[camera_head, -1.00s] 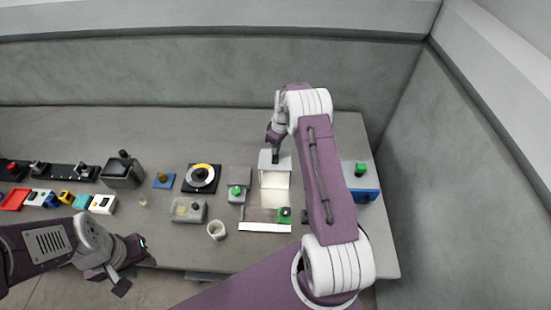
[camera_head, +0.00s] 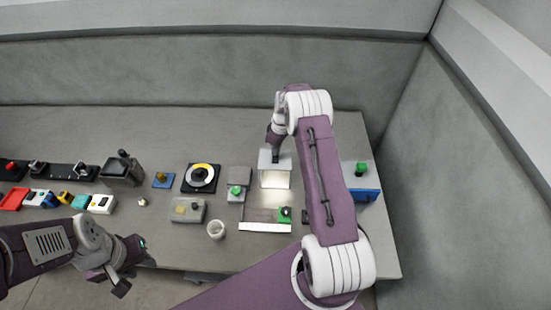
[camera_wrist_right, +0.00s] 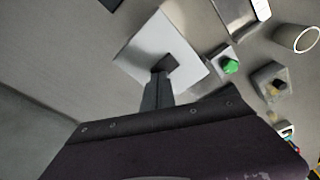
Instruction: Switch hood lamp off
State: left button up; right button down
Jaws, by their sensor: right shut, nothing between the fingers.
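The white hood (camera_head: 275,158) stands on the table in the head view, with a bright cream glow (camera_head: 274,181) under it. In the right wrist view its white top (camera_wrist_right: 140,48) carries a dark square patch (camera_wrist_right: 170,63). My right gripper (camera_head: 275,157) is shut and empty, with its tips at the hood's top. In the wrist view the tips (camera_wrist_right: 162,72) overlap the dark patch; I cannot tell whether they press on it. My left gripper (camera_head: 130,267) is open and empty at the table's front edge, far from the hood.
A grey block with a green knob (camera_head: 236,190) stands just left of the hood. A strip with a green block (camera_head: 285,215) lies in front. A white cup (camera_head: 216,230) and a round dial (camera_head: 201,178) are further left. A green knob (camera_head: 361,169) stands to the right.

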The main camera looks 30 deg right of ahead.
jog(key=shift+f, duration=0.35)
notch_tip(320, 180, up, 7)
jog(key=p, duration=0.3)
jog(key=shift+p, duration=0.35)
dwell(0.4)
